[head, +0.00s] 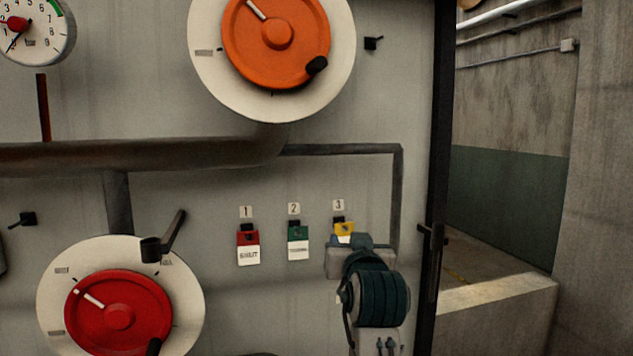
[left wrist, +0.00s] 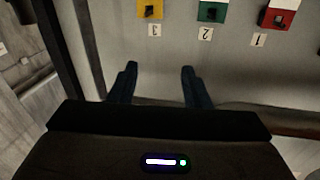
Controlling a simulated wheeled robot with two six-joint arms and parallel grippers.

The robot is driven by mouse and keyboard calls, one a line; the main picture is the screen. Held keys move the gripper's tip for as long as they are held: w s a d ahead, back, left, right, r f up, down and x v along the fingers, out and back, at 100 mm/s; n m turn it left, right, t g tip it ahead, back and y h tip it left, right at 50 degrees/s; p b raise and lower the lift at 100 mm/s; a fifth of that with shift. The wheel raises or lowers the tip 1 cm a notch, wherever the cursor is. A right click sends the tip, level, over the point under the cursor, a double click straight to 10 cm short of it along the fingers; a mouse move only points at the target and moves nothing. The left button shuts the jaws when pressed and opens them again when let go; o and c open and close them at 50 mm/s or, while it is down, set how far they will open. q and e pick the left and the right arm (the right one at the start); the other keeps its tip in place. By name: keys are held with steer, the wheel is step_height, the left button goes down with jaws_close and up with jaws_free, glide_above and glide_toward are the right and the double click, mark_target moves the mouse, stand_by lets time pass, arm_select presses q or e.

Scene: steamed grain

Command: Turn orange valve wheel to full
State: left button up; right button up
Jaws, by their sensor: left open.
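The orange valve wheel (head: 277,35) sits on a round white dial plate at the top of the head view, its top cut off. A white pointer mark on it points to the upper left, and a dark knob (head: 316,65) is at its lower right. My left gripper (head: 364,246) is in front of the panel at the lower right, below the wheel and well apart from it. In the left wrist view its two dark fingers (left wrist: 156,82) are spread with nothing between them. My right gripper is not in view.
A red wheel (head: 119,312) is at the lower left. Switches 1 (head: 247,247), 2 (head: 298,242) and 3 (head: 344,229) sit between. A thick pipe (head: 150,154) crosses below the orange wheel. A gauge (head: 35,30) is upper left. The panel ends at a dark post (head: 438,150).

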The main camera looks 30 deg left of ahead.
arm_select(q)
steer(key=s+d+r+n+y, duration=0.1)
steer(key=s+r+n+y, duration=0.1)
steer(key=r, duration=0.7)
steer(key=s+r+n+y, duration=0.1)
steer(key=r+y, duration=0.1)
steer(key=r, duration=0.6)
steer(key=n+g+y, duration=0.1)
steer(key=n+y, duration=0.2)
glide_toward(321, 68)
steer(key=w+a, duration=0.1)
steer(key=p+x, duration=0.2)
steer(key=x, duration=0.1)
steer(key=p+x, duration=0.2)
steer(key=x, duration=0.2)
steer(key=p+x, duration=0.2)
steer(key=x, duration=0.1)
steer(key=shift+a+r, duration=0.2)
steer(key=shift+r, duration=0.25)
steer(key=shift+w+a+r, duration=0.1)
steer(key=shift+w+a, duration=0.3)
steer(key=shift+c, duration=0.4)
steer(key=c, duration=0.7)
jaws_close()
